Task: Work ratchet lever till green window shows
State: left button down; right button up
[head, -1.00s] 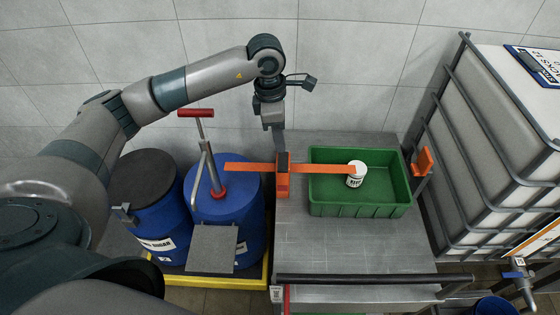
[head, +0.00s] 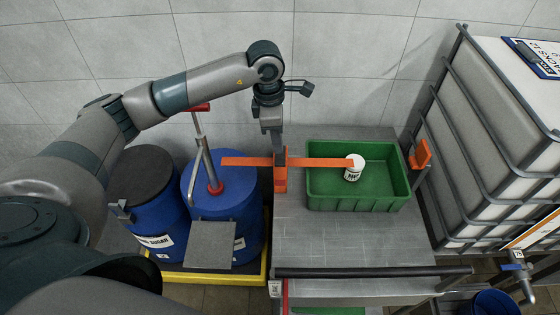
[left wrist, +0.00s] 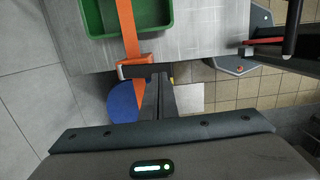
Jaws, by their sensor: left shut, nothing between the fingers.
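An orange strap (head: 325,162) runs level across the green tray to an orange end piece (head: 420,155) at the right. An orange block (head: 281,180), seemingly the ratchet with its lever, sits on the strap at the bench's left edge. In the left wrist view the strap (left wrist: 128,25) meets a grey-and-orange ratchet part (left wrist: 135,70). My left gripper (head: 278,153) points down at the block's top, shut and empty. Its fingers (left wrist: 157,85) are right beside the ratchet part; I cannot tell whether they touch. No green window can be made out. My right gripper is not in view.
The green tray (head: 357,203) holds a white tub (head: 354,168). Blue drums (head: 238,190) with a red-handled pump (head: 200,107) stand left in a yellow-edged tray (head: 210,276). A caged white tank (head: 490,140) stands right. The bench front (head: 350,240) is bare.

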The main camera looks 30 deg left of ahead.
aim_at(278, 160)
pick_arm(q)
jog(key=shift+d+f+b, duration=0.1)
jog(key=shift+f+b, duration=0.3)
jog(key=shift+f, duration=1.35)
notch_tip(278, 160, down, 4)
jog(key=b, duration=0.4)
jog(key=shift+f+b, duration=0.2)
jog(key=shift+b, duration=0.15)
